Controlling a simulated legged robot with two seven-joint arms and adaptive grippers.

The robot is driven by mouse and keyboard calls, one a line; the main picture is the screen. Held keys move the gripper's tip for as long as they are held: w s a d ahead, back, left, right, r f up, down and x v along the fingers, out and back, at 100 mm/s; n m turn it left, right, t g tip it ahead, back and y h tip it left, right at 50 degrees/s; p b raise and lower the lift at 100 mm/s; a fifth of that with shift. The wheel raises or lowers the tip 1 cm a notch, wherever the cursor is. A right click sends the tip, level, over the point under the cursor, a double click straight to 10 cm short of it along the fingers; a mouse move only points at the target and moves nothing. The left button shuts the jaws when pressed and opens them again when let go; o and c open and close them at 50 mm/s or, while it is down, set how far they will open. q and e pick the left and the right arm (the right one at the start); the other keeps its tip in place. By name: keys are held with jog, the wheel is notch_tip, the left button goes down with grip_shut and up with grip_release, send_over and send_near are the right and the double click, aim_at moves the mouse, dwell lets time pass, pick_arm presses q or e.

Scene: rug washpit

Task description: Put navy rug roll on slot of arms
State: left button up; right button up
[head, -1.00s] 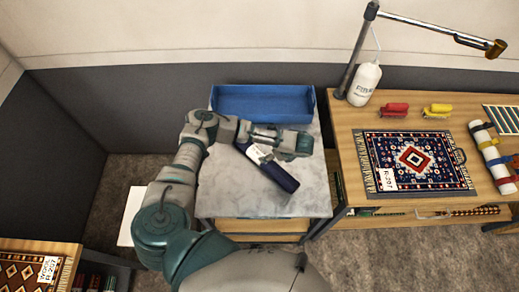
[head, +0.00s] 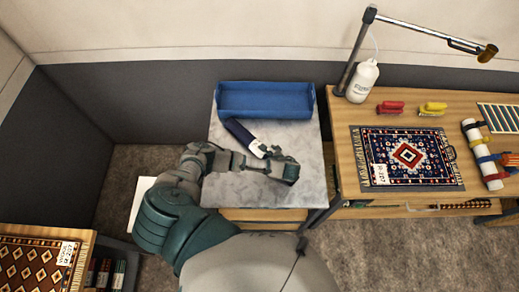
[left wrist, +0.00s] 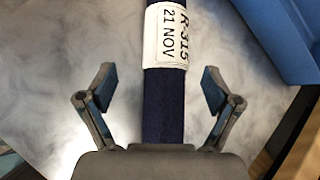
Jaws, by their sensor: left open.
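The navy rug roll (head: 240,132) lies slanted on the marble-topped table, with its far end near the blue tray. My left gripper (head: 284,169) is over the near part of the roll and hides that end in the head view. In the left wrist view the left gripper (left wrist: 159,88) is open, with one finger on each side of the roll and gaps on both sides. My right gripper is not in view. I cannot make out a slot of arms.
A blue tray (head: 265,100) stands at the back of the marble top (head: 225,188). To the right, a wooden bench (head: 352,184) holds a patterned rug (head: 420,150), a white bottle (head: 362,82), brushes and a banded white roll (head: 474,138). A lamp arm (head: 418,26) overhangs it.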

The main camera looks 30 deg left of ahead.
pick_arm(q)
jog(key=x, duration=0.3)
jog(key=shift+w, duration=0.1)
jog(key=shift+w+r+p+x, duration=0.1)
jog(key=shift+w+p+x, duration=0.1)
jog(key=shift+x, duration=1.1)
jog(key=shift+w+r+p+x, duration=0.1)
jog(key=shift+w+p+x, duration=0.1)
jog(key=shift+x, duration=1.1)
jog(key=shift+s, duration=0.1)
jog(key=c, duration=1.7)
jog(key=shift+r, duration=0.1)
grip_shut()
